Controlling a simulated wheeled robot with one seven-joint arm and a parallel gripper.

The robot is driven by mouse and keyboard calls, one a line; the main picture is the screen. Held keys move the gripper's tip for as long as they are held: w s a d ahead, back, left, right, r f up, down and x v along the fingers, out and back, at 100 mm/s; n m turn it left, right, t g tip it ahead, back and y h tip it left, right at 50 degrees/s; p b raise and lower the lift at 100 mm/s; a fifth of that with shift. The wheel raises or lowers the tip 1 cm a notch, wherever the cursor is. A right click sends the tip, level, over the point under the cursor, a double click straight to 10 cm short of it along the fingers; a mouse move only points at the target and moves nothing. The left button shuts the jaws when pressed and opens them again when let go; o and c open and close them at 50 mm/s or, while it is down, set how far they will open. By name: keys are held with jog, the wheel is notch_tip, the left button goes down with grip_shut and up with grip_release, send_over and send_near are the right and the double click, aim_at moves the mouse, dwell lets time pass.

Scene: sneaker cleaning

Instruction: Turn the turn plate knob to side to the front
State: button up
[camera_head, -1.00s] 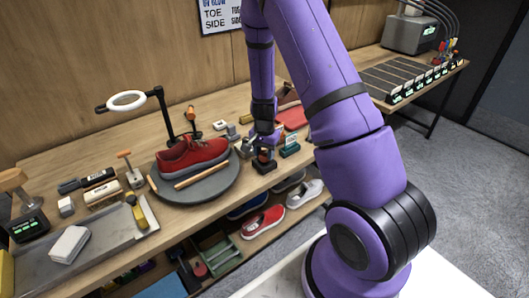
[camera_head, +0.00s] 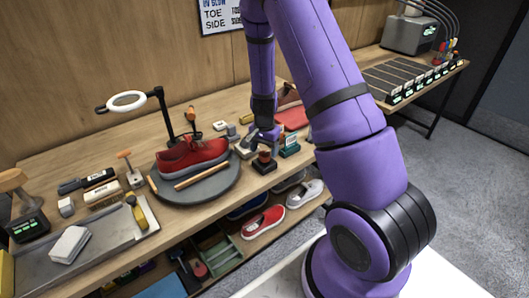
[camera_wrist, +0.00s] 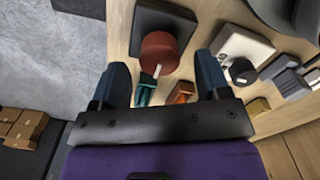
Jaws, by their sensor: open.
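A dark red round knob (camera_head: 264,156) stands on a black square base (camera_head: 264,167) near the table's front edge, right of the turn plate. In the wrist view the knob (camera_wrist: 158,48) shows a white pointer mark directed toward the bottom of the picture, on its dark base (camera_wrist: 163,17).
A green block (camera_head: 289,146) stands right of the knob; it also shows in the wrist view (camera_wrist: 145,90). A pale box with a dark dial (camera_wrist: 242,68) lies near one finger.

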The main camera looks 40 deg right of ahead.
notch_tip(320, 180, up, 9)
dwell(0.3)
jog(key=shift+r, duration=0.15)
dwell(0.4)
notch_tip(320, 180, up, 12)
jog(key=n+t+y, duration=0.1)
jog(key=n, duration=0.2)
send_over(264, 153)
jog(key=s+a, duration=0.4)
jog(key=a, duration=0.1)
jog(key=s+a+r+n+t, duration=0.2)
jog(key=s+a+r+n, duration=0.2)
jog(key=s+r, duration=0.4)
jog(key=s+a+r+n+t+h, duration=0.1)
jog(key=s+a+r+n+t, duration=0.1)
jog(key=s+r+n, duration=0.3)
jog(key=s+a+r, duration=0.1)
jog(key=s+r, duration=0.3)
jog(key=s, duration=0.5)
jog(key=shift+s+a, duration=0.3)
jog(key=shift+a, duration=0.05)
jog(key=shift+r, duration=0.1)
